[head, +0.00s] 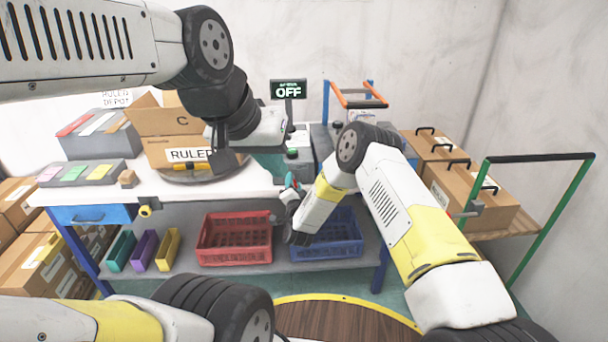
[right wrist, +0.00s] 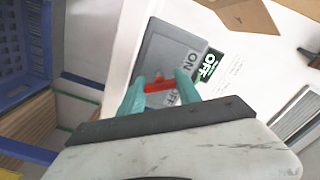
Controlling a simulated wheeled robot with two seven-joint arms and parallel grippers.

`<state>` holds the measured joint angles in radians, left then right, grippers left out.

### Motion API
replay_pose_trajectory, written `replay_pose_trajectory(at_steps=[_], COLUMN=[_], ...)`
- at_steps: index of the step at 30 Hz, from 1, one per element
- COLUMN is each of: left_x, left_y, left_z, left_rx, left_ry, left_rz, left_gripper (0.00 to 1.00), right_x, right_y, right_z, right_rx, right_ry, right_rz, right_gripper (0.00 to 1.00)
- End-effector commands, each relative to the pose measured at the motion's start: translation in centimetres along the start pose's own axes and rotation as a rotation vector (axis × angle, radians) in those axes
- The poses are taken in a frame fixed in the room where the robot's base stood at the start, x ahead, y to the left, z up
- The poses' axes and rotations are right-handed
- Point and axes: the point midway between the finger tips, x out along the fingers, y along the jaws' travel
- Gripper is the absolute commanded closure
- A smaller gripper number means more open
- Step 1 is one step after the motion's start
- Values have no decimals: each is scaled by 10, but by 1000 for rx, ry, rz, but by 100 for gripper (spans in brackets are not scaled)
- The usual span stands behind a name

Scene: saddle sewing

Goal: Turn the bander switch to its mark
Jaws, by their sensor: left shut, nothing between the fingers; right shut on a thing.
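The bander switch is a red handle (right wrist: 159,84) on a grey panel (right wrist: 170,52) in the right wrist view. A label reading ON lies beside it, and another label is partly covered by a finger. My right gripper (right wrist: 160,88) is shut on the red handle with its teal fingers on either side. In the head view my right gripper (head: 291,183) is at the bench's front edge, and the switch is mostly hidden there. A sign (head: 288,89) reads OFF. My left gripper (head: 271,165) is shut and empty over the bench, left of the right gripper.
A carton marked RULER (head: 170,153) stands on a turntable at the bench's left. Red (head: 234,255) and blue (head: 340,252) crates sit on the lower shelf. A green-framed cart (head: 540,157) with boxes stands at the right. My left arm crosses above the bench.

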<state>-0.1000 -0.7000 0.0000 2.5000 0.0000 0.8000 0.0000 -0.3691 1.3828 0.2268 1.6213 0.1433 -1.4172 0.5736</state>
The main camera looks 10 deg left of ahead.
Motion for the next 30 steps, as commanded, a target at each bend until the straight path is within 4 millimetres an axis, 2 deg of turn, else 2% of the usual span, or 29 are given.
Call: replay_pose_trajectory(at_steps=[15,30], left_x=[0,0], left_y=[0,0], left_z=[0,0], left_rx=[0,0], left_ry=[0,0], left_rz=[0,0], left_gripper=[100,100], right_x=[0,0], right_y=[2,1], right_z=[-1,0], right_rx=[423,566], right_ry=[2,0], right_rz=[4,2], right_gripper=[100,100])
